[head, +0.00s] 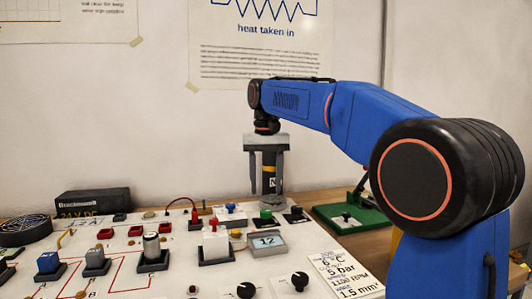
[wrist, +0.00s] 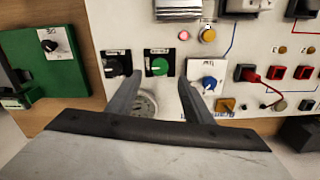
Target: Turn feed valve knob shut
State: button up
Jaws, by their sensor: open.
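No label that I can read names the feed valve knob, so I cannot tell which knob it is. In the wrist view a green knob (wrist: 159,66) on a black plate lies just beyond the gap between my fingertips. A black knob (wrist: 113,67) is to its left and a blue knob (wrist: 208,81) on a white plate to its right. In the head view the green knob (head: 265,214) is at the back of the panel. My gripper (head: 267,188) points down above that back part, open and empty; its fingers also show in the wrist view (wrist: 160,80).
The white panel (head: 140,285) carries several switches, sockets, a red lead and a display (head: 267,240). Two black knobs (head: 246,290) (head: 300,281) are at its front. A green board (head: 340,220) lies at the right; a black box (head: 92,203) stands at the back left.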

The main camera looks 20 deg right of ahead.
notch_tip(320, 180, up, 10)
dwell(0.4)
